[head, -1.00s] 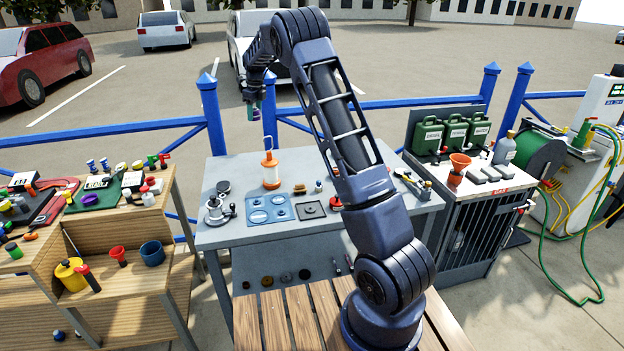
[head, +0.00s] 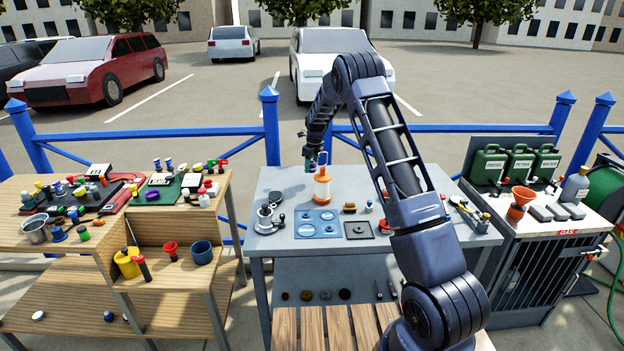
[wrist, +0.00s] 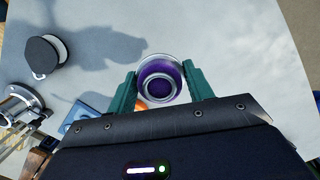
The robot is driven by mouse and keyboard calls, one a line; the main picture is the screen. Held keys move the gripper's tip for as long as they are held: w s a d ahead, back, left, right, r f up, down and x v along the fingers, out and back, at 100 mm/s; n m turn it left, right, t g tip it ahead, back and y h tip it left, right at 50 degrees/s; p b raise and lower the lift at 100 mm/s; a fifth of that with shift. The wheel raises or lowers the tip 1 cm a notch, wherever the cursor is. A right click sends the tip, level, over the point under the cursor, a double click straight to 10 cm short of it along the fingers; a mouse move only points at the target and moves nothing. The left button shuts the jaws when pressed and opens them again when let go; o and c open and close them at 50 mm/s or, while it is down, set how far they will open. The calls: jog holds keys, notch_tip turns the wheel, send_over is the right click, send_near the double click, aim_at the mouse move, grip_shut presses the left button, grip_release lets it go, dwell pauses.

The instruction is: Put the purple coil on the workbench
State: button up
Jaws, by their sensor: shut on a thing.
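My gripper (wrist: 163,88) is shut on the purple coil (wrist: 158,72), a round purple piece between the green fingertips in the wrist view. In the head view my gripper (head: 316,159) hangs over the back part of the grey workbench (head: 285,262); the coil is too small or hidden there to make out. The workbench top lies below the coil in the wrist view (wrist: 215,35). An orange lantern (head: 322,186) stands on the bench close to the gripper in the head view. I cannot tell the exact height of the coil above the bench.
The bench also holds a metal winch-like part (head: 266,219), a blue plate with discs (head: 318,224) and a dark square plate (head: 359,230). A cluttered wooden stand (head: 180,240) is at left, and a cabinet with green cans (head: 520,160) at right.

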aim_at(310, 184)
jog(key=shift+f, duration=3.35)
jog(key=shift+f, duration=0.1)
jog(key=o, duration=1)
jog(key=shift+o, duration=0.2)
